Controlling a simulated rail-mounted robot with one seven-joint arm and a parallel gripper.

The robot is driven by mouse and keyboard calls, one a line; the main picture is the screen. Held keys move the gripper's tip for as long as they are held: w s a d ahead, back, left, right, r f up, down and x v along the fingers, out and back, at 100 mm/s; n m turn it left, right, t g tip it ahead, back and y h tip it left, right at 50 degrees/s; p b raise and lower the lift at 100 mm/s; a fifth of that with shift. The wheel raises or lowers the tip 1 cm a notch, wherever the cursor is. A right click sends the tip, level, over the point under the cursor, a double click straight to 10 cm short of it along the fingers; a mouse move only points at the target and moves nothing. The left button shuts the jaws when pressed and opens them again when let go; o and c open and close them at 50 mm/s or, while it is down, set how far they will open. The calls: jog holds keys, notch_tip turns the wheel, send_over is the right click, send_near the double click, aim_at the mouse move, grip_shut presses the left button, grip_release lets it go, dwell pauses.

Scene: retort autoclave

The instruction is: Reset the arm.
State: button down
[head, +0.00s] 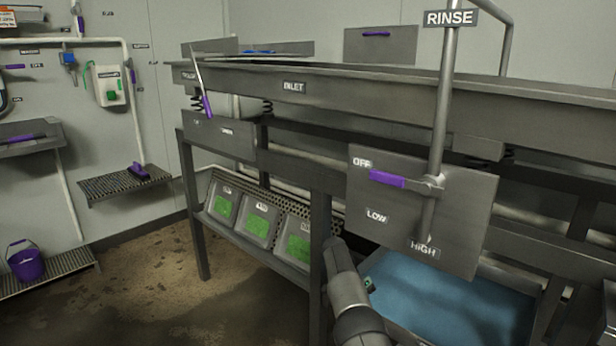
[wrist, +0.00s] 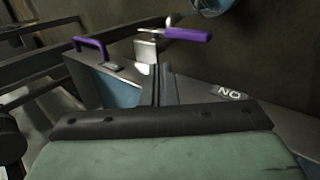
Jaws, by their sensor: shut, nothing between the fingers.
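My gripper (wrist: 157,84) shows in the wrist view, its thin dark fingers together and empty beyond a dark bar and a greenish body. Its fingertips are near a metal bracket (wrist: 146,48) with a purple handle (wrist: 188,35); I cannot tell whether they touch it. In the head view my arm (head: 350,300) rises at the bottom middle, and the gripper is out of sight.
A panel (head: 460,205) marked OFF, LOW and HIGH carries a purple lever (head: 387,179) at OFF, close to my arm. A blue surface (head: 450,295) lies beneath. Trays with green contents (head: 257,222) sit on the lower rack. Bare floor (head: 150,290) lies left.

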jog(key=s+d+r+n+t+y, duration=0.2)
jog(key=s+r+n+y, duration=0.2)
jog(key=s+r, duration=1.2)
jog(key=s+a+n+t+y, duration=0.1)
jog(key=s+a+n, duration=0.1)
jog(key=s, duration=1.1)
jog(key=s+a+n+t, duration=0.2)
jog(key=s, duration=1.1)
notch_tip(320, 180, up, 25)
jog(key=a+p, duration=0.1)
jog(key=p, duration=2.3)
jog(key=shift+s+a+n+t+y, duration=0.15)
jog(key=shift+s+n+t+y, duration=0.1)
jog(key=shift+n+t+y, duration=0.05)
